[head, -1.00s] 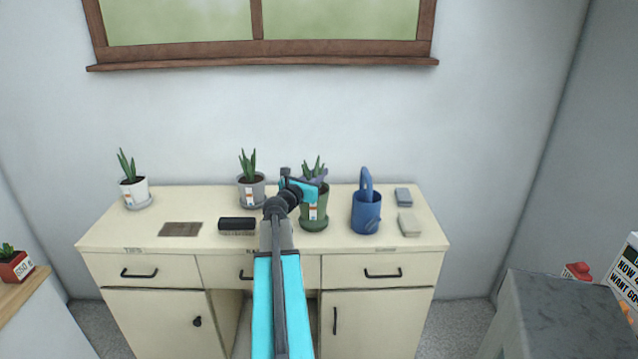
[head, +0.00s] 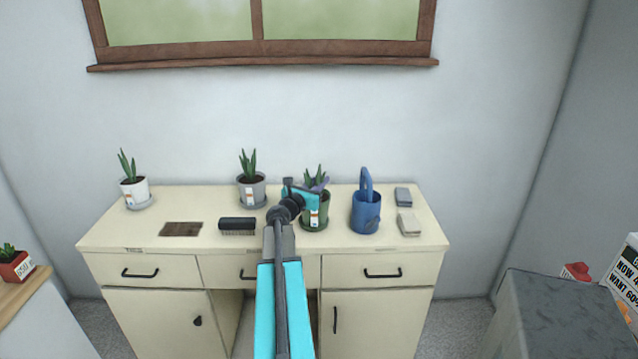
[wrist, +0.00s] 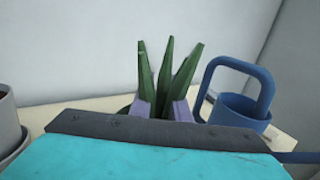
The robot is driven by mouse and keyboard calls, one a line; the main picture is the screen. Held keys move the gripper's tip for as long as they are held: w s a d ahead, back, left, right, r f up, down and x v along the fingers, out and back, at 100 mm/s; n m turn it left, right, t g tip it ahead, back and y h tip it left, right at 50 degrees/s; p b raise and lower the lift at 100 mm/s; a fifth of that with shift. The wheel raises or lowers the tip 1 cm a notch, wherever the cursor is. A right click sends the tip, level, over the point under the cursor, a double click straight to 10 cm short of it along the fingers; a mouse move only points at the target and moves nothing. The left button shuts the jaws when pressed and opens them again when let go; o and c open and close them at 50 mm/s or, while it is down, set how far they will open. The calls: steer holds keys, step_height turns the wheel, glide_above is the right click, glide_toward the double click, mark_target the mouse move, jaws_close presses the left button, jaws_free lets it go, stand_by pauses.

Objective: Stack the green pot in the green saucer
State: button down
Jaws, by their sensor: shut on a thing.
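The green pot (head: 321,213) holds a spiky plant and stands upright on the right half of the cream cabinet top. The green saucer (head: 314,227) shows under its base. The pot looks to be in the saucer, but I cannot tell if it rests fully on it. My gripper (head: 318,185) is at the top of the pot, shut on it. In the wrist view the plant's leaves (wrist: 168,75) rise between the two purple-grey fingers. The pot's rim is mostly hidden there by my gripper's body.
A blue watering can (head: 366,214) stands close to the right of the pot. A grey pot (head: 251,195) and a black brush (head: 237,224) are to the left. A white pot (head: 135,190) is at the far left, and small blocks (head: 408,225) lie at the right.

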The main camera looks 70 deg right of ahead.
steer(key=c, duration=1.7)
jaws_free()
steer(key=shift+f, duration=0.1)
steer(key=shift+o, duration=0.2)
steer(key=shift+r, duration=0.2)
steer(key=w+a+b, duration=0.1)
steer(key=a+b, duration=0.1)
steer(key=a, duration=1)
steer(key=shift+w, duration=0.4)
